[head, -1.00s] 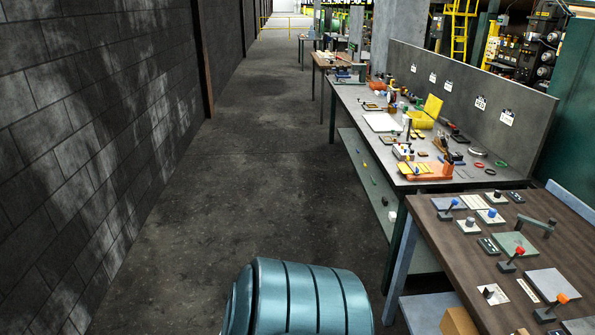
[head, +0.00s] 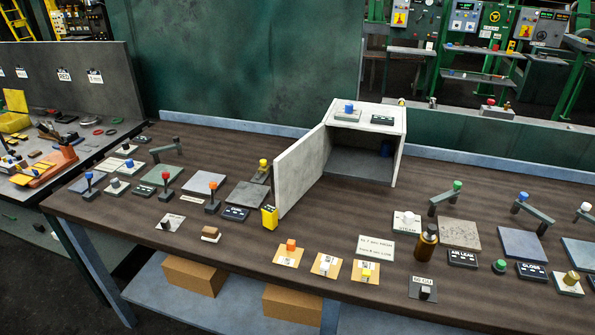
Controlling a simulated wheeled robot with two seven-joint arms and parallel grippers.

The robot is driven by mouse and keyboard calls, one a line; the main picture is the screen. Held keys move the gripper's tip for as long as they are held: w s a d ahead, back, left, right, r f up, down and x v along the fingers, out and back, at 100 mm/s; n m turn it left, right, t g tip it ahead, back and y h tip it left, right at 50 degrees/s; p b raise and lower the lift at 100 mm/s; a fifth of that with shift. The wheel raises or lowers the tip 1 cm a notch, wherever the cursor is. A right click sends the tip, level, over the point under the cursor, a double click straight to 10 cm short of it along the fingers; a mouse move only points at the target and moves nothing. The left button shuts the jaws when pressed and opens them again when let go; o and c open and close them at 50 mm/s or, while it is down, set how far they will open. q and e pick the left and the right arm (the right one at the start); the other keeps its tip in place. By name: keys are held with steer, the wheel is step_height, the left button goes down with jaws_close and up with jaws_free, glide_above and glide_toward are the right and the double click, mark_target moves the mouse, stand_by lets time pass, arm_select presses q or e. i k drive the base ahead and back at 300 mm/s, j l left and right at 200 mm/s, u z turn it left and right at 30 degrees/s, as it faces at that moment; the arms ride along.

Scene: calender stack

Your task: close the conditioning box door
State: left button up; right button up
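The conditioning box (head: 365,117) is a pale grey open-fronted box toward the back of the brown bench. Its door (head: 301,172) is a flat grey panel hinged on the box's left side. The door stands wide open, swung out toward the front left. A blue-knobbed piece and a dark label plate rest on top of the box. Neither of my grippers is in view.
A yellow block (head: 270,217) stands by the door's lower front edge. A brown bottle (head: 426,242), a paper note (head: 376,247) and several small knobbed plates lie in front. Levers and pads spread to both sides. Bare bench (head: 335,215) lies before the opening.

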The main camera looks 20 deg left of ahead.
mark_target(298, 169)
steer(key=i+j+z, duration=0.15)
steer(key=j+z, duration=0.2)
steer(key=j, duration=0.8)
steer(key=j+z, duration=0.35)
steer(key=j, duration=0.8)
steer(key=k+j+z, duration=0.1)
steer(key=j+z, duration=0.25)
steer(key=j, duration=0.8)
